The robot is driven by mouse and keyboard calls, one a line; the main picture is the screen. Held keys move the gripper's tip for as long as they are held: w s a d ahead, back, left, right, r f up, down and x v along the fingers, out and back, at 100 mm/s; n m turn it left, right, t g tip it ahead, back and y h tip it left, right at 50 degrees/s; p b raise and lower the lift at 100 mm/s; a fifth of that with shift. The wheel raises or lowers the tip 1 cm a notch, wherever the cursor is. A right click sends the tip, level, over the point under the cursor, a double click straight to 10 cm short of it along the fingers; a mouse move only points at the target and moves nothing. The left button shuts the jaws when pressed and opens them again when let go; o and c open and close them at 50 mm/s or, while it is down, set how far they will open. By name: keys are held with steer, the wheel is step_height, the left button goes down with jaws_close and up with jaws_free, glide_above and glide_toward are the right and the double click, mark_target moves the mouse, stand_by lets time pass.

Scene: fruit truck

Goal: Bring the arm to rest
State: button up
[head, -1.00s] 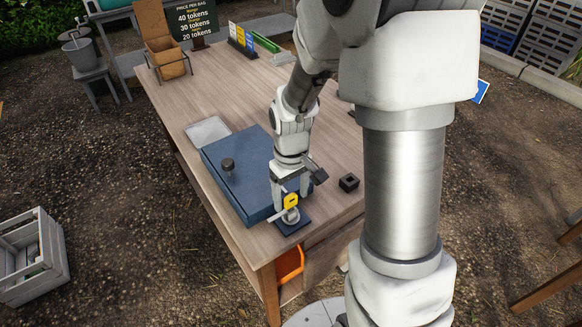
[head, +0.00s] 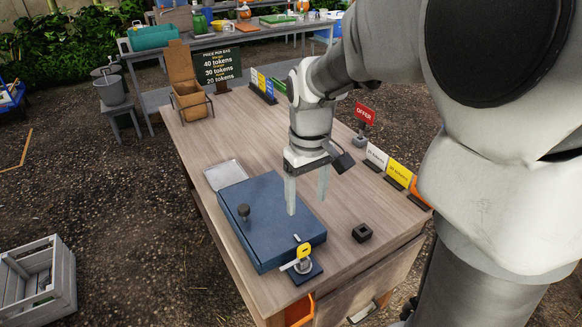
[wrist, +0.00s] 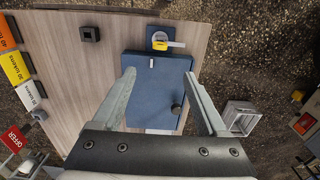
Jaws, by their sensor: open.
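My gripper (head: 307,198) is open and empty, pointing down above the right part of the blue box (head: 262,205) on the wooden table. In the wrist view its two fingers (wrist: 164,92) stand wide apart, with the blue box (wrist: 157,85) below and between them. A yellow-tagged piece (head: 303,250) sits on a small dark base at the box's front corner, clear of the fingers. It also shows in the wrist view (wrist: 160,43).
A small black square holder (head: 362,233) stands right of the box. A metal tray (head: 224,174) lies behind it. A crate (head: 40,280) is on the ground.

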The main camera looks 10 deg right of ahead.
stand_by(0.3)
steer(key=s+r+m+t, duration=0.1)
steer(key=s+r+t, duration=0.1)
steer(key=s+r, duration=0.2)
steer(key=s+r+m+t, duration=0.2)
steer(key=s+r, duration=0.3)
steer(key=s, duration=0.4)
steer(key=shift+s+r+m+t+p, duration=0.3)
steer(key=shift+s+t+p, duration=0.15)
steer(key=shift+t, duration=0.35)
